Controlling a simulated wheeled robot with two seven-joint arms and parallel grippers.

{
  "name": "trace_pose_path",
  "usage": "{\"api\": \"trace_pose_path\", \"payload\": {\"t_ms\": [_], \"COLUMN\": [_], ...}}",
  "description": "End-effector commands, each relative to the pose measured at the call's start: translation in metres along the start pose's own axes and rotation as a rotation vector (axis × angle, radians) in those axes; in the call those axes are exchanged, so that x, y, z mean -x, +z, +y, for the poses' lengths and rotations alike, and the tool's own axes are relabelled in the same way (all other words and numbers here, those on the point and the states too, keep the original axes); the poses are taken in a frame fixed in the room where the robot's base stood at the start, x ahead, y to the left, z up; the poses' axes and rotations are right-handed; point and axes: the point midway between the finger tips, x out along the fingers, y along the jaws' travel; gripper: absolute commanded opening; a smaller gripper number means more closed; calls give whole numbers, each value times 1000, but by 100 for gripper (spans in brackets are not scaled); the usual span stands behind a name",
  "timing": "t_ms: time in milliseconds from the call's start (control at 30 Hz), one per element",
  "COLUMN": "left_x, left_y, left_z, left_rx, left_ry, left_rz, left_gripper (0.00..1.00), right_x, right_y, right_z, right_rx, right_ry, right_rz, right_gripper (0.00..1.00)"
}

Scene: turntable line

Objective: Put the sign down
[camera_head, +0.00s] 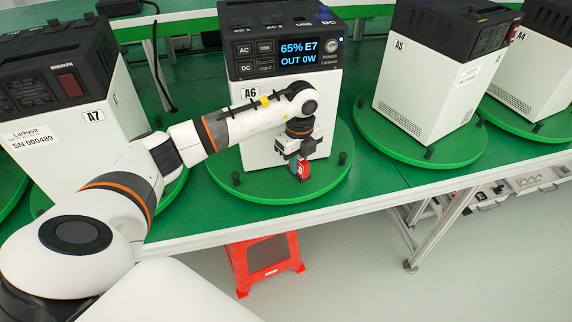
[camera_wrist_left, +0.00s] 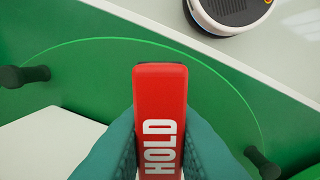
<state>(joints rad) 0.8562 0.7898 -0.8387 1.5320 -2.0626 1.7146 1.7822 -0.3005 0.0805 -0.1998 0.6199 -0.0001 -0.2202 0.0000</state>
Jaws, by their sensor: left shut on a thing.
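The sign is a small red block with white HOLD lettering (camera_wrist_left: 160,115); it also shows in the head view (camera_head: 303,169). My left gripper (camera_head: 299,160) is shut on the sign, one teal fingertip on each side of it in the wrist view. It holds the sign in front of the power station A6 (camera_head: 225,155), above the front part of its green turntable (camera_head: 255,192). I cannot tell whether the sign touches the turntable. My right gripper is not in view.
Power stations A7 (camera_head: 62,140), A5 (camera_head: 420,85) and A4 (camera_head: 535,75) stand on turntables along the green bench. Black pegs (camera_head: 342,158) rise from the turntable rim. A red stool (camera_head: 265,262) stands under the bench edge.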

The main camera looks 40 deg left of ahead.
Motion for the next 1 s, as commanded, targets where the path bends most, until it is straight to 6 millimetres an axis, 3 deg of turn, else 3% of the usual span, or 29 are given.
{"api": "trace_pose_path", "payload": {"t_ms": [200,333,567,900,933,1000], "left_x": [1,-5,-34,-39,-39,-38], "left_y": [-19,-19,-19,-19,-19,-19], "left_z": [-22,-24,-24,-23,-23,-23], "left_rx": [-1,-2,-1,-1,-1,-1], "left_ry": [0,0,-1,1,0,0], "left_rz": [0,-2,-3,-1,-1,-1], "left_gripper": [0,0,0,0,21,32], "right_x": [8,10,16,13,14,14], "right_y": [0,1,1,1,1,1], "right_z": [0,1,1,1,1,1], "right_rx": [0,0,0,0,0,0], "right_ry": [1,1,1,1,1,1], "right_rz": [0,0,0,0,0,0], "right_gripper": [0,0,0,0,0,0]}}
